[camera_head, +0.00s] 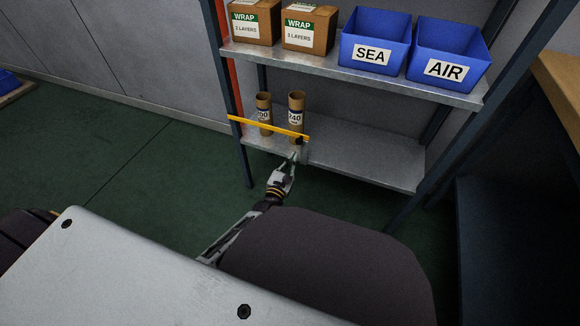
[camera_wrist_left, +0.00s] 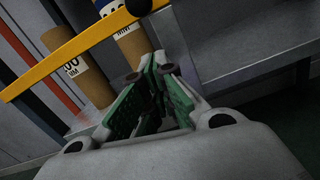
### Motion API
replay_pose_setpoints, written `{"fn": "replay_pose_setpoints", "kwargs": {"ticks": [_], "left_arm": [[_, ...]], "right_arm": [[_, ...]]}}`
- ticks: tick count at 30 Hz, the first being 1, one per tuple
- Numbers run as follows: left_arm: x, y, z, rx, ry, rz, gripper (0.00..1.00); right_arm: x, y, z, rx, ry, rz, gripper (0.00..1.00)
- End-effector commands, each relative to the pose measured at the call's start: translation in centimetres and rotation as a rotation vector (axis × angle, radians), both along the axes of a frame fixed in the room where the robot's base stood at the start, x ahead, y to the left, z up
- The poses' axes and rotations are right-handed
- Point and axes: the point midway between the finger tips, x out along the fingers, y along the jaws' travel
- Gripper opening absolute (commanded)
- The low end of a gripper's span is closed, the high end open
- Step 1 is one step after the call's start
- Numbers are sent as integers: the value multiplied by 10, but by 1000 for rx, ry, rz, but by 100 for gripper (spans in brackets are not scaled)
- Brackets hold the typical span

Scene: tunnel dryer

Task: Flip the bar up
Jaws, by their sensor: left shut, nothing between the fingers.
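A yellow bar (camera_head: 266,128) runs across the front of the lower shelf in the head view, nearly level with a slight slope down to the right. It has a dark end at its right. In the left wrist view the bar (camera_wrist_left: 62,62) crosses the upper left, with a black round knob (camera_wrist_left: 138,6) at its end. My left gripper (camera_head: 294,158) is shut and empty, just below the bar's right end. In the left wrist view the fingertips (camera_wrist_left: 152,72) are close below the bar; whether they touch it I cannot tell. My right gripper is not in view.
Two cardboard tubes (camera_head: 296,104) with labels stand on the lower shelf (camera_head: 365,160) behind the bar. The upper shelf (camera_head: 330,68) holds WRAP boxes (camera_head: 308,34) and blue SEA (camera_head: 372,32) and AIR (camera_head: 448,46) bins. Dark rack posts (camera_head: 468,140) flank the shelves.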

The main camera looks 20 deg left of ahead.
Motion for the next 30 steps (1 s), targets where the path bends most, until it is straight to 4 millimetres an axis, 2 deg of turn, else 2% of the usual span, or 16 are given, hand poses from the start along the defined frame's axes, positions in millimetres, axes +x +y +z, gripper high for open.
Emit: {"fn": "replay_pose_setpoints", "kwargs": {"ticks": [10,30], "left_arm": [[3,-5,27,-1,-1,0,0],[4,-5,33,-6,-1,0,0]], "right_arm": [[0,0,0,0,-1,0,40],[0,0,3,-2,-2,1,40]]}}
